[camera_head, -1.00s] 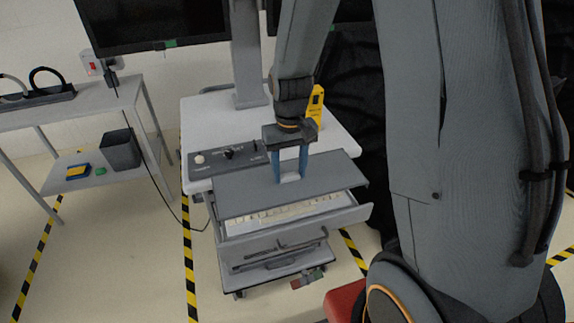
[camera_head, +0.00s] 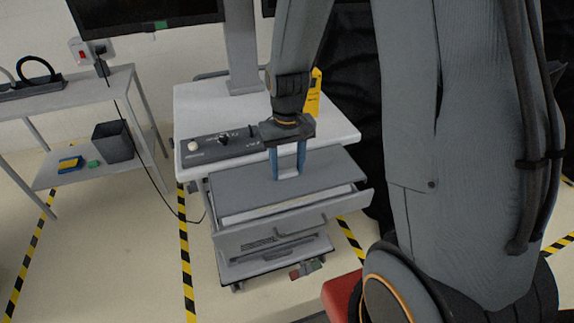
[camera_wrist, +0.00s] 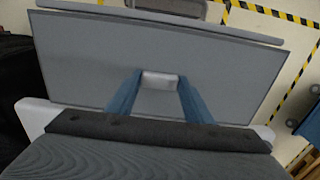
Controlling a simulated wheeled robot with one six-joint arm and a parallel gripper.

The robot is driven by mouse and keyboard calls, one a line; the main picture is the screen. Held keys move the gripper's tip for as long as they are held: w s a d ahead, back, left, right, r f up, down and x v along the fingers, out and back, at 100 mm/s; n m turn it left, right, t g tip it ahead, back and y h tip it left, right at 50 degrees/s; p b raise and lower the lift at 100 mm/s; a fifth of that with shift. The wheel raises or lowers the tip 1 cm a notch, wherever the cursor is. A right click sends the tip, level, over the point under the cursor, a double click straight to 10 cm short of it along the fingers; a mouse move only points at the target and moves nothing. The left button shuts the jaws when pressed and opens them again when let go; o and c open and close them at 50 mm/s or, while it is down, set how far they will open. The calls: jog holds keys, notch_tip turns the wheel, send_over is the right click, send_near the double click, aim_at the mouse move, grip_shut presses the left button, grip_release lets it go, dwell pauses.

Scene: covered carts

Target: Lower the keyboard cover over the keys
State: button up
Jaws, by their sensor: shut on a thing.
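The keyboard cover (camera_head: 245,193) is a flat grey panel on the front of the cart, above the pulled-out keyboard tray (camera_head: 295,231). It fills most of the wrist view (camera_wrist: 225,65). My gripper (camera_head: 287,174) has blue fingers and is shut on the small light handle (camera_wrist: 160,81) at the cover's middle. The cover lies low over the tray, slightly tilted. Only a thin pale strip (camera_head: 290,206) shows between its front edge and the tray's front wall. The keys are hidden under the cover.
The white cart top (camera_head: 200,105) carries a dark control panel (camera_head: 205,148) and a yellow object (camera_head: 314,95). A side table (camera_head: 105,83) with a dark bin (camera_head: 113,142) stands at left. Striped tape (camera_head: 187,260) marks the floor. My arm blocks the right side.

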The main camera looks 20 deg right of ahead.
aim_at(283, 168)
jog(key=shift+f+b, duration=2.45)
jog(key=shift+f, duration=0.45)
jog(key=shift+w, duration=1.75)
jog(key=shift+w+f, duration=0.1)
jog(key=shift+f, duration=0.7)
jog(key=o, duration=1.3)
